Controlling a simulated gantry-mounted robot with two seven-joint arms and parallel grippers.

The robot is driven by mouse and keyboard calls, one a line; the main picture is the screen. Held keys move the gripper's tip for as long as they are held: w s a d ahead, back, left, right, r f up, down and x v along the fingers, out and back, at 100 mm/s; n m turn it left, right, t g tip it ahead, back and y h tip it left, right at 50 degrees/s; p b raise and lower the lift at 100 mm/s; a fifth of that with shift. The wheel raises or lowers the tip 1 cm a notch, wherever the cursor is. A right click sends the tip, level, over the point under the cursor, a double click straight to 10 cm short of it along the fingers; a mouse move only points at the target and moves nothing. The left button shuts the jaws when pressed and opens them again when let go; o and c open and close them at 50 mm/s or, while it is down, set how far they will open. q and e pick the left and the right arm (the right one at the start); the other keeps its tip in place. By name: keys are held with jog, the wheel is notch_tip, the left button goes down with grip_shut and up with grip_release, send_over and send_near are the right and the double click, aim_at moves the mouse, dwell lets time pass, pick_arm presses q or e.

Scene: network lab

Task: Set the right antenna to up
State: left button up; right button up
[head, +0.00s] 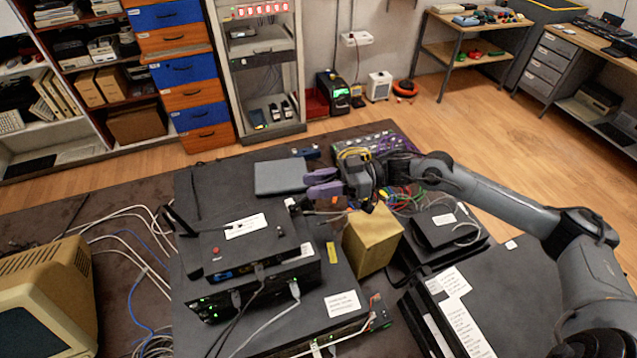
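A black router (262,255) with a white label and a red button lies on top of a stack of network gear left of centre. Its left antenna (181,221) is a dark stick tilted up and to the left at the router's back left corner. The right antenna is hard to make out near the back right corner, so I cannot tell its angle. My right gripper (314,183) has purple fingertips that point left, just behind and above that corner. Its fingers are apart, with nothing visible between them. My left gripper is out of view.
A tan box (371,240) stands right of the router, below my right wrist. Tangled coloured cables (408,197) lie behind it. A grey flat box (280,177) is behind the router. Cables run from the router's front. An old beige monitor (45,295) is at the left.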

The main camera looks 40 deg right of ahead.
grip_shut()
jog(key=shift+r, duration=0.1)
jog(key=shift+a+r+h+p, duration=0.15)
jog(key=shift+r+h+p, duration=0.2)
jog(key=shift+p, duration=0.35)
jog(key=a+r+h+p, duration=0.1)
jog(key=p, duration=0.2)
jog(key=w+a+r+g+h+p, duration=0.1)
jog(key=h+p, duration=0.1)
jog(key=p, duration=0.2)
jog(key=shift+r+n, duration=0.2)
jog(key=shift+n, duration=0.1)
jog(key=a+g+h+p, duration=0.1)
jog(key=h+p, duration=0.1)
jog(key=p, duration=0.2)
jog(key=w+a+g+h+p, duration=0.1)
jog(key=a+h+p, duration=0.1)
jog(key=p, duration=0.2)
jog(key=shift+r+p, duration=0.2)
jog(key=shift+p, duration=0.15)
jog(key=shift+w+a+f+g+h+p, duration=0.1)
jog(key=shift+a+g+h+p, duration=0.15)
jog(key=shift+p, duration=0.2)
jog(key=shift+a+f+g+h+p, duration=0.15)
jog(key=shift+h+p, duration=0.15)
jog(key=shift+p, duration=0.15)
jog(key=shift+f, duration=0.15)
